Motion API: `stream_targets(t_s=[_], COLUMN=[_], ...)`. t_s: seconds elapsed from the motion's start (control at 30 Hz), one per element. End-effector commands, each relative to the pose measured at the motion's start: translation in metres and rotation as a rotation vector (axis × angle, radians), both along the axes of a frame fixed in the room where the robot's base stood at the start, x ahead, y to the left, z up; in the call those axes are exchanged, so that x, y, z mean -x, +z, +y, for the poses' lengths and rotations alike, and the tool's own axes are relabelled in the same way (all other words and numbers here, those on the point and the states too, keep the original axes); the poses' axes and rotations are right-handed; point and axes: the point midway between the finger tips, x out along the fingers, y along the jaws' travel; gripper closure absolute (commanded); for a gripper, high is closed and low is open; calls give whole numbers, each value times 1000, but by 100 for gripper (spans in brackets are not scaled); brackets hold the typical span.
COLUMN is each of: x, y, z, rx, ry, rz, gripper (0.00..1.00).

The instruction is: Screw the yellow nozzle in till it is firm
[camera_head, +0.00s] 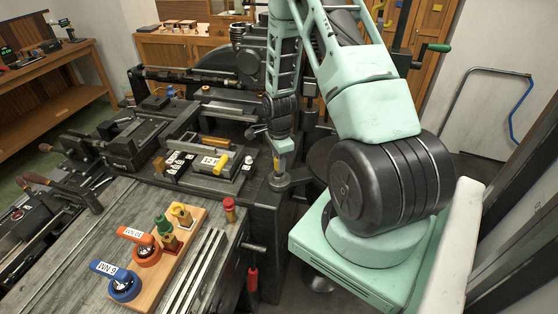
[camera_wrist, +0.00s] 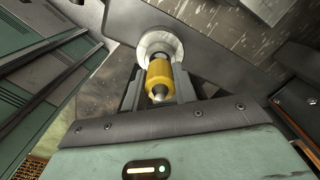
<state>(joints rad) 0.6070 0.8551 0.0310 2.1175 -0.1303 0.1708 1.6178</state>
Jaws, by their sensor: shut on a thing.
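The yellow nozzle (camera_wrist: 158,74) sits between the fingers of my gripper (camera_wrist: 158,90) in the wrist view, its metallic tip toward the camera. My gripper is shut on it. The far end of the nozzle meets a round silver fitting (camera_wrist: 160,42); how deep it sits in there is hidden. In the head view my gripper (camera_head: 282,158) points down at the right end of the machine, above a round metal part (camera_head: 279,182). The nozzle is too small to make out clearly there.
A wooden rack (camera_head: 170,262) on the front bench holds an orange handle (camera_head: 147,251), a blue handle (camera_head: 122,285), a green piece (camera_head: 163,224) and a yellow piece (camera_head: 181,213). A red-topped piece (camera_head: 230,208) stands beside it. The machine bed (camera_head: 215,172) carries small tiles and a yellow bar.

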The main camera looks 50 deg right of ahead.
Motion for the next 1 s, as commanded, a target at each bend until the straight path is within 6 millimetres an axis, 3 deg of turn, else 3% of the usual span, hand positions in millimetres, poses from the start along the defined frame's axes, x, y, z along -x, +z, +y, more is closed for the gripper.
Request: stream_targets(t_s=[0.67, 0.7, 0.77, 1.0], x=[0, 0, 0, 0], y=[-17, -17, -16, -16], z=[0, 0, 0, 0], rx=[0, 0, 0, 0], ry=[0, 0, 0, 0], rz=[-1, -1, -1, 0], gripper=[95, 66, 50, 47])
